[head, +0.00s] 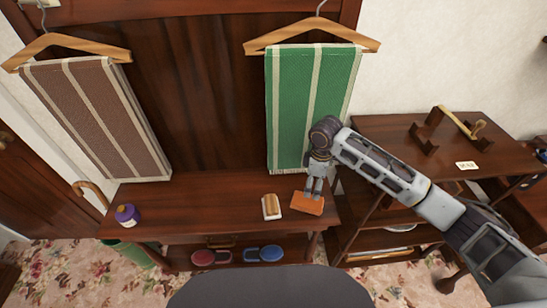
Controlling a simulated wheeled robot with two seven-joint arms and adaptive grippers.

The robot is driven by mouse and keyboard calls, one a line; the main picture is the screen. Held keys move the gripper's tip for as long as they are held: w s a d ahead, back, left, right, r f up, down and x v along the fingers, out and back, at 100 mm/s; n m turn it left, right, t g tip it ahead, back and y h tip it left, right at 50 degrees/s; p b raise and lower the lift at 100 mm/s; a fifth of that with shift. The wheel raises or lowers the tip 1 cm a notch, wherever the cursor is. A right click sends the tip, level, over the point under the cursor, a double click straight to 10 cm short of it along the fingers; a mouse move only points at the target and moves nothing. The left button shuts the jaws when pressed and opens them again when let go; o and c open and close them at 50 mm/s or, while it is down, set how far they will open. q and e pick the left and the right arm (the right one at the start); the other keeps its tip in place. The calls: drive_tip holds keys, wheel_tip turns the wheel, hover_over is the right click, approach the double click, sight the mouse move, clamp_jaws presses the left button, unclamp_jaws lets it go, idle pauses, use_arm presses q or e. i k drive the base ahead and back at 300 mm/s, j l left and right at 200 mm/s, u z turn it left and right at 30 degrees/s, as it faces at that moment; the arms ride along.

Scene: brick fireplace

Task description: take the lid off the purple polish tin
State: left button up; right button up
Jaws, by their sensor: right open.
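The purple polish tin (127,216) stands at the left end of the dark wooden bench. It is small and round, with an orange spot on top; I cannot make out the edge of its lid at this size. My right gripper (314,191) points down over the right end of the bench, far to the right of the tin. It is open, with its fingertips just above or at an orange-brown block (307,204); I cannot tell whether they touch it. My left gripper is out of view.
A brush (271,207) with a wooden back lies left of the block. Bare bench (195,205) lies between brush and tin. A brown striped cloth (100,115) and a green striped cloth (300,110) hang behind. A cane handle (90,190) stands by the tin.

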sight(125, 211)
drive_tip(key=u, duration=1.55)
